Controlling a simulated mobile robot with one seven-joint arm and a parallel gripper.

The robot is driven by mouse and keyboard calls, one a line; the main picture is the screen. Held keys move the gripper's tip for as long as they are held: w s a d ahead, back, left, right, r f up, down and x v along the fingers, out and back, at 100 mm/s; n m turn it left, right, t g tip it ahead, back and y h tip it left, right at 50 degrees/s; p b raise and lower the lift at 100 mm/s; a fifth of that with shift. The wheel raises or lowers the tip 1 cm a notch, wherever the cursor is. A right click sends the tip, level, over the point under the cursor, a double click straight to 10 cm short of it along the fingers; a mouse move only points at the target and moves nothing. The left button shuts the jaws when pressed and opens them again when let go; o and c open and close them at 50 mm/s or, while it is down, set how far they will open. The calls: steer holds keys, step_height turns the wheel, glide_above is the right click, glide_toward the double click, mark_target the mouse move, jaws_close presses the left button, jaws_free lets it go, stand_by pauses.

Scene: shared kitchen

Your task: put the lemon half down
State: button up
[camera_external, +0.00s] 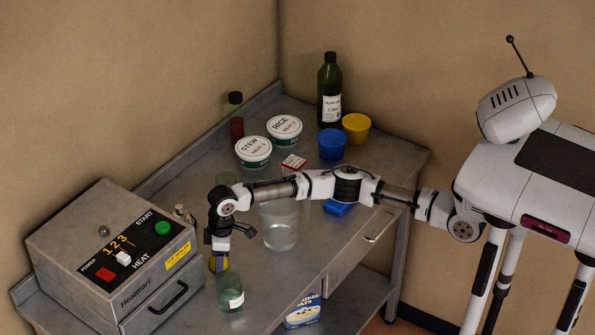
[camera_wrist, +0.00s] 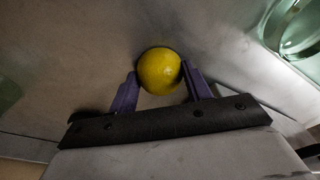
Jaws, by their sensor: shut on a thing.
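The lemon half (camera_wrist: 159,71) is a yellow rounded piece between the two purple fingers of my gripper (camera_wrist: 160,88) in the wrist view. The fingers are shut on its sides. In the external view my gripper (camera_external: 219,262) points down over the metal counter (camera_external: 185,180), and a bit of the yellow lemon half (camera_external: 224,266) shows at its fingertips. The lemon half is low, at or very near the counter top; I cannot tell whether it touches.
A small glass jar (camera_external: 230,292) stands just in front of my gripper, close to it. A large clear container (camera_external: 280,232) stands to the right. The heater box (camera_external: 115,260) is to the left. White tubs, a blue tub (camera_external: 332,145) and a green bottle (camera_external: 329,90) stand at the back.

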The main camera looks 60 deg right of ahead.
steer(key=shift+f, duration=0.15)
steer(key=o, duration=1)
steer(key=r, duration=0.4)
steer(key=r+b, duration=0.1)
steer(key=r, duration=0.3)
steer(key=s+d+r, duration=0.1)
steer(key=r, duration=0.3)
steer(key=shift+r+b, duration=0.1)
steer(key=shift+b, duration=0.25)
